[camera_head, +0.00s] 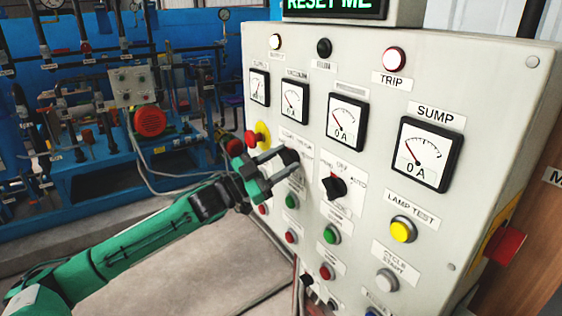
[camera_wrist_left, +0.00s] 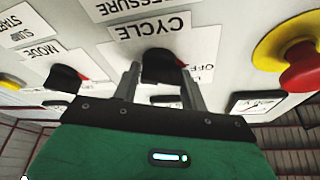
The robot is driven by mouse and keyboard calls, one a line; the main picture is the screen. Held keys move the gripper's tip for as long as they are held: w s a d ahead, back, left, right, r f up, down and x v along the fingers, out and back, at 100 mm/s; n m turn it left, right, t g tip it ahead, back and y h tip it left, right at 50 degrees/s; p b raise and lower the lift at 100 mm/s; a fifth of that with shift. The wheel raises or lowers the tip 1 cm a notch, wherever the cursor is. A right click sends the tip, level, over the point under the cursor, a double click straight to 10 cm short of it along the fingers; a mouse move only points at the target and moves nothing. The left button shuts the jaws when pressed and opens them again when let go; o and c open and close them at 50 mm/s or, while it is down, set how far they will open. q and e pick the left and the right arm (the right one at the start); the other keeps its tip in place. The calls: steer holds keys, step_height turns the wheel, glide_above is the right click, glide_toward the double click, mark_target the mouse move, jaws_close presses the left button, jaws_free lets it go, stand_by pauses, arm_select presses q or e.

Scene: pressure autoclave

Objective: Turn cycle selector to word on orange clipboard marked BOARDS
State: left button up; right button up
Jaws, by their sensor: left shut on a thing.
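The cycle selector is a black rotary knob (camera_wrist_left: 160,66) under an upside-down CYCLE label (camera_wrist_left: 150,25) in the left wrist view. A red pointer mark shows beside it, and its position words are mostly hidden. In the head view the knob (camera_head: 291,157) is on the grey panel. My left gripper (camera_head: 283,163) reaches it from the left and is shut on it, one finger on each side; its fingers also show in the left wrist view (camera_wrist_left: 163,88). No orange clipboard is visible. My right gripper is not in view.
A second black selector (camera_head: 334,187) with AUTO among its words is to the right. Push buttons sit below, including a yellow lamp test button (camera_head: 403,229). A red emergency button (camera_head: 251,138) on yellow is just left of my gripper. Gauges (camera_head: 346,122) line the panel above.

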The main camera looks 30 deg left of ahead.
arm_select(q)
steer(key=shift+a+m, duration=0.1)
steer(key=shift+m, duration=0.3)
steer(key=m+g, duration=0.1)
steer(key=m, duration=0.1)
steer(key=m+g+h, duration=0.1)
steer(key=m, duration=0.1)
steer(key=shift+r+m, duration=0.2)
steer(key=shift+m, duration=0.2)
steer(key=shift+r+m+g+h, duration=0.15)
steer(key=shift+m+g, duration=0.45)
steer(key=shift+m, duration=0.75)
steer(key=shift+m+g+h, duration=0.25)
steer(key=shift+m+g, duration=0.35)
steer(key=shift+m, duration=0.75)
steer(key=o, duration=0.9)
steer(key=shift+o, duration=0.2)
